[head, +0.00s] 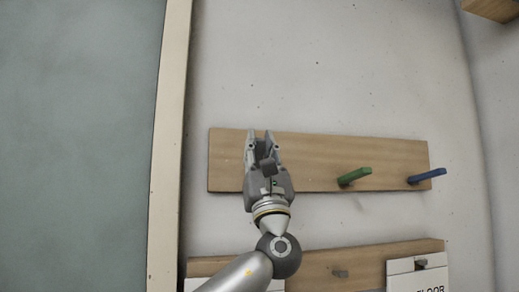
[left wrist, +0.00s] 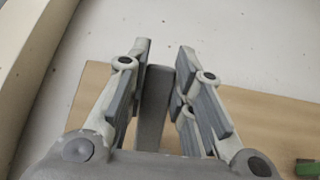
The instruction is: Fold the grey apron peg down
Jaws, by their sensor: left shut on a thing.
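The grey apron peg (left wrist: 155,105) stands between the fingers of my left gripper in the left wrist view. It sticks out from the upper wooden board (head: 310,160). My left gripper (head: 260,138) is in front of the left part of that board in the head view. It is shut on the grey peg, with one finger on each side (left wrist: 164,62). In the head view the gripper hides most of the peg, so I cannot tell its exact angle. My right gripper is not in view.
A green peg (head: 355,176) and a blue peg (head: 427,176) stick out further right on the same board. A lower wooden board (head: 375,256) carries a small peg (head: 340,274) and a hanging sign (head: 404,281). The wall above is bare.

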